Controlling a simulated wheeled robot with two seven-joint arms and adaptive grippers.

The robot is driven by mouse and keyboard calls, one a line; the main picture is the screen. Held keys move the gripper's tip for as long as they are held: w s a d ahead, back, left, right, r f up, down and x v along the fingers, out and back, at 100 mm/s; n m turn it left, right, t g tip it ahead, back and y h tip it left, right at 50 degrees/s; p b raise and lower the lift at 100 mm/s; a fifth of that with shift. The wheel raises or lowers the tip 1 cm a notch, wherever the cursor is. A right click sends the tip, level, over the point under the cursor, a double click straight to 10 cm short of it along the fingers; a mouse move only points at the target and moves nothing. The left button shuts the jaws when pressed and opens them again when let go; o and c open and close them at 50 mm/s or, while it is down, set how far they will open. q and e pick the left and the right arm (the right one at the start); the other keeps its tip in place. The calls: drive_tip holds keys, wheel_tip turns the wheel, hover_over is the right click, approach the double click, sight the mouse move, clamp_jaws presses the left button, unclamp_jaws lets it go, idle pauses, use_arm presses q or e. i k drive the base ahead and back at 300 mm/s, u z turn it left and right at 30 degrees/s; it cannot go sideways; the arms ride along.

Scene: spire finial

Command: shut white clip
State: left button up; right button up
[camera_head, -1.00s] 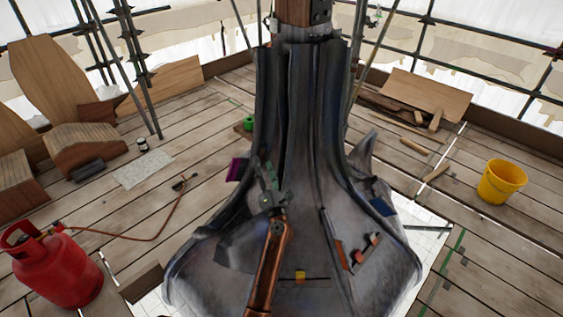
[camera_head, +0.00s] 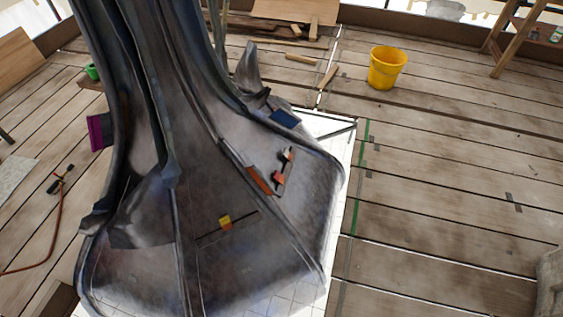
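The grey metal-clad spire base (camera_head: 215,190) fills the left and middle of the head view. On its right face is a small dark fitting with a whitish piece (camera_head: 288,154) at its upper end, which looks like the white clip. It is too small to tell whether it is open or shut. A red-orange piece (camera_head: 277,177) sits just below it. An orange-brown strip (camera_head: 260,180) lies to their left along a seam. A yellow-orange clip (camera_head: 224,222) is on the lower front face. Neither of my grippers is in view.
A blue piece (camera_head: 285,118) and a magenta piece (camera_head: 100,132) are on the spire's sides. A yellow bucket (camera_head: 388,68) stands on the planks behind right. A grey object (camera_head: 550,282) is cut off at the right edge. The plank floor at right is mostly clear.

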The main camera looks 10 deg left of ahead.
sight(286, 153)
drive_tip(key=u, duration=0.05)
drive_tip(key=k, duration=0.2)
drive_tip(key=u, duration=1.15)
drive_tip(key=i, duration=0.95)
drive_tip(key=z, duration=2.25)
